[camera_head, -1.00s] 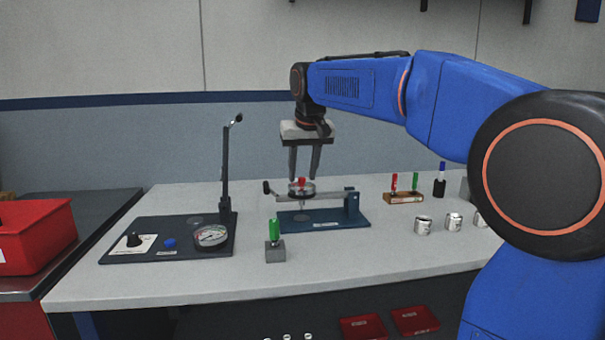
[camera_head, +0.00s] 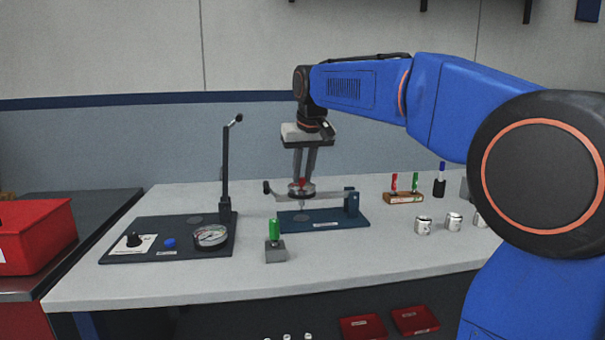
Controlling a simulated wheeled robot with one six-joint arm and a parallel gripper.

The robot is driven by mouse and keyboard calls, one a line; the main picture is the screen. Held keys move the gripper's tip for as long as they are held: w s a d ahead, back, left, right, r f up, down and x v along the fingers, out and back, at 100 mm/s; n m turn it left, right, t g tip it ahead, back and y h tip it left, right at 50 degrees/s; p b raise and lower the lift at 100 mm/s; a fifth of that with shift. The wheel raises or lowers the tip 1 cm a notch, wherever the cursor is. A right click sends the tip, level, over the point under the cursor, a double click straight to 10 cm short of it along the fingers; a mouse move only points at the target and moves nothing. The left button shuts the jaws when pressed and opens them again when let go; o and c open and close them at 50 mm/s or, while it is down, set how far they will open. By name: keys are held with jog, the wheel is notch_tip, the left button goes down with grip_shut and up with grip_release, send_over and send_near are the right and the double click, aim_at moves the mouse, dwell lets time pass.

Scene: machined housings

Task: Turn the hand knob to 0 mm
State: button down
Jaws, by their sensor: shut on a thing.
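The hand knob (camera_head: 302,182), with a red top, sits over a round grey disc on the arm of the blue fixture (camera_head: 340,225) in the middle of the bench. My gripper (camera_head: 303,177) points straight down from above, and its fingers are shut on the knob from both sides. The fingers hide part of the knob. Any mm scale or mark on the disc is too small to read.
Left on the bench (camera_head: 110,288) is a dark panel (camera_head: 125,257) with a black knob, a blue button, a dial gauge (camera_head: 211,236) and a tall post. A green-topped block (camera_head: 275,250) stands in front. Markers and white cylinders are at right.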

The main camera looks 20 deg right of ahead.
jog(key=n, duration=0.2)
jog(key=n+y, duration=0.1)
jog(key=shift+d+n, duration=0.2)
jog(key=shift+n, duration=0.2)
jog(key=n+y, duration=0.1)
jog(key=n, duration=0.1)
jog(key=n+g+y, duration=0.1)
jog(key=n, duration=0.1)
jog(key=shift+w+d+n, duration=0.2)
jog(key=shift+n, duration=0.1)
jog(key=n+g+y, duration=0.1)
jog(key=n, duration=0.3)
jog(key=shift+w+d, duration=0.1)
jog(key=shift+w, duration=0.05)
jog(key=shift+w+n+g+y, duration=0.15)
jog(key=shift+n+g, duration=0.25)
jog(key=shift+n, duration=0.5)
jog(key=shift+s+n+g+y, duration=0.15)
jog(key=shift+n+g, duration=0.25)
jog(key=shift+n, duration=0.5)
jog(key=shift+w+n, duration=0.1)
jog(key=shift+n, duration=0.2)
jog(key=c, duration=1.6)
grip_release()
jog(key=shift+c, duration=0.2)
